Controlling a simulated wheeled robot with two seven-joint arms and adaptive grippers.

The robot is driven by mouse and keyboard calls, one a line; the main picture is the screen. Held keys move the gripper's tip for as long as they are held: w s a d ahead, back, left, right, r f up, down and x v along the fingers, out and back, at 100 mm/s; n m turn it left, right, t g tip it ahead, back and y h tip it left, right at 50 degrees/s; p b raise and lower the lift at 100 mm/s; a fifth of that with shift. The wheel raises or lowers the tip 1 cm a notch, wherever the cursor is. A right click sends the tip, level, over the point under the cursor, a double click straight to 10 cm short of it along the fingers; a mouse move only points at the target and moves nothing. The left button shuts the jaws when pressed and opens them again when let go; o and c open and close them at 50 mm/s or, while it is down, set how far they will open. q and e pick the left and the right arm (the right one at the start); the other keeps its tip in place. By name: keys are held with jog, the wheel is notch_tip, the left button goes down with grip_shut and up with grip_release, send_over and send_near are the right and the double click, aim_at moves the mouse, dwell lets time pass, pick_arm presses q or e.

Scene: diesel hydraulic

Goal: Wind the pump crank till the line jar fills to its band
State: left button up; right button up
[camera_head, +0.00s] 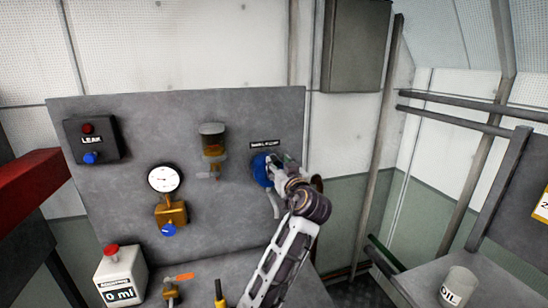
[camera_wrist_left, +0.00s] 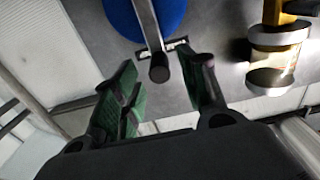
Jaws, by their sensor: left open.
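The pump crank has a blue disc (camera_head: 260,170) on the grey panel, under a small label. In the left wrist view the blue disc (camera_wrist_left: 168,14) shows at the top, with a grey crank arm ending in a dark round handle (camera_wrist_left: 159,72). My left gripper (camera_head: 277,172) is at the crank. In the wrist view its jaws (camera_wrist_left: 160,78) are open, with the handle appearing between the tips; I cannot tell whether they touch it. The line jar (camera_head: 212,140) hangs left of the crank, with amber in its lower part; its band is not clear. My right gripper is out of view.
The panel also carries a LEAK box (camera_head: 90,140) and a gauge (camera_head: 163,178) above a brass valve. Below stand a white 0 ml container (camera_head: 121,277) and an orange-handled tap (camera_head: 178,278). An OIL cup (camera_head: 458,287) stands on a surface at right.

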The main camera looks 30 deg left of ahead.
aim_at(274, 156)
pick_arm(q)
jog(key=shift+p+x, duration=0.6)
jog(key=shift+x, duration=2.2)
grip_shut()
